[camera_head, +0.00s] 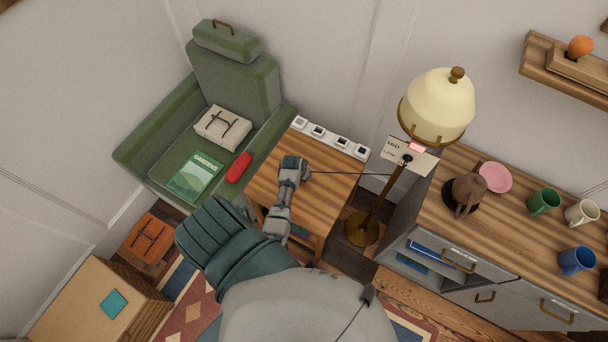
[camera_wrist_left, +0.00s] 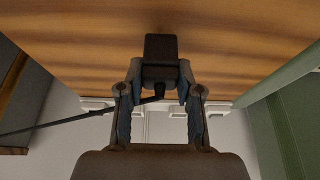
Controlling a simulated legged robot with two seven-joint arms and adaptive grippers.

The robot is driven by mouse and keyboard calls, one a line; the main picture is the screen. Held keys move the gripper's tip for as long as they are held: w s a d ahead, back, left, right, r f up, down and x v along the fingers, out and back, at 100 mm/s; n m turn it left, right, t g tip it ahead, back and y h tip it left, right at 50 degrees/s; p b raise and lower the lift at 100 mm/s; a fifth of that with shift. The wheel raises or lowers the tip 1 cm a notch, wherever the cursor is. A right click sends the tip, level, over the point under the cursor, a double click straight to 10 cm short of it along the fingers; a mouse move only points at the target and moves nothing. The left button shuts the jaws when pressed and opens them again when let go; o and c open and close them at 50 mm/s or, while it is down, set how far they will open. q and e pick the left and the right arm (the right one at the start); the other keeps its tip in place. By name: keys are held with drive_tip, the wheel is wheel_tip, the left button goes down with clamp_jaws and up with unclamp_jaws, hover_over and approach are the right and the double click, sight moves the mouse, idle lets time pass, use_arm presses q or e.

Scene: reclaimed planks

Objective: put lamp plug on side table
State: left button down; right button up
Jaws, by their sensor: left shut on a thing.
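The lamp plug (camera_wrist_left: 161,52) is a black block in the left wrist view, held between the fingertips of my left gripper (camera_wrist_left: 160,82). In the head view my left gripper (camera_head: 297,168) is over the wooden side table (camera_head: 331,187); the plug is mostly hidden there. Its thin dark cord (camera_head: 345,174) runs right to the lamp (camera_head: 437,107), which has a cream shade and a brass base. In the left wrist view the cord (camera_wrist_left: 62,121) runs off left. The plug is close to the tabletop (camera_wrist_left: 80,45); I cannot tell whether it touches. My right gripper is not in view.
A power strip (camera_head: 329,135) lines the table's back edge. A green armchair (camera_head: 189,134) with a red object (camera_head: 239,168), a book (camera_head: 195,177) and a bundle (camera_head: 222,126) stands left. A cabinet (camera_head: 510,235) with mugs stands right. The table's right half looks clear.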

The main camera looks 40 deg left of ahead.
use_arm(q)
drive_tip(key=shift+f, duration=0.55)
drive_tip(key=shift+f, duration=0.1)
drive_tip(key=c, duration=0.8)
unclamp_jaws()
drive_tip(key=shift+o, duration=0.2)
drive_tip(key=p+v, duration=0.2)
drive_tip(key=v, duration=1)
drive_tip(key=shift+p, duration=0.3)
